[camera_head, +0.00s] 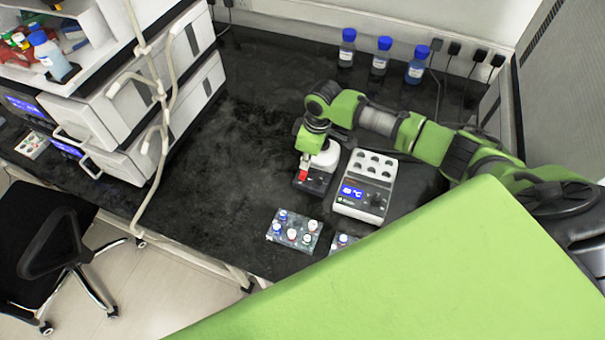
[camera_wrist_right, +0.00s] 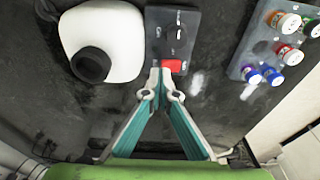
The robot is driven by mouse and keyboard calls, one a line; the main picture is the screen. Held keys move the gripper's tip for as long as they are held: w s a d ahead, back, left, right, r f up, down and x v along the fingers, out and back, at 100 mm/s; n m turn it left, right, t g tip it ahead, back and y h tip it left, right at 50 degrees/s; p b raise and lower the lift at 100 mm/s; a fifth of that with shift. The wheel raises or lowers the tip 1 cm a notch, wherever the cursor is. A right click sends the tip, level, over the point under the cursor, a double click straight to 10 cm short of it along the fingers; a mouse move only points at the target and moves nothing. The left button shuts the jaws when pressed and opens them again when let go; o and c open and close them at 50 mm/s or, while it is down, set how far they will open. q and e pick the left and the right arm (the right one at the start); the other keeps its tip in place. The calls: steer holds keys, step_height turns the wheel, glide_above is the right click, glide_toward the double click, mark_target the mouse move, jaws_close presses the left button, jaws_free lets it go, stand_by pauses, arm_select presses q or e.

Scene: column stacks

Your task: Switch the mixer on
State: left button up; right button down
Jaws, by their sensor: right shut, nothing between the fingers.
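The mixer (camera_head: 317,182) stands on the dark bench, with a dark base and a white upper body (camera_wrist_right: 100,28) carrying a black round cup (camera_wrist_right: 91,64). Its red switch (camera_wrist_right: 174,66) sits on the dark front panel and also shows in the head view (camera_head: 303,176). My right gripper (camera_wrist_right: 163,74) is shut and empty, its fingertips at the edge of the red switch. I cannot tell whether they touch it. In the head view my right gripper (camera_head: 306,160) hangs over the mixer and partly hides it. My left gripper is not in view.
A white block device with a lit blue display (camera_head: 350,192) stands just right of the mixer. A vial rack (camera_head: 280,240) lies in front, with another partly hidden beside it. Several blue-capped bottles (camera_head: 381,62) stand at the back. Bench left of the mixer is clear.

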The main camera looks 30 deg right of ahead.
steer(key=shift+s+f+b, duration=0.1)
steer(key=shift+f+b, duration=0.35)
steer(key=shift+f, duration=0.55)
steer(key=shift+r, duration=0.1)
stand_by(0.3)
step_height(320, 180, up, 5)
steer(key=p, duration=0.5)
steer(key=shift+p, duration=0.3)
steer(key=shift+a, duration=0.1)
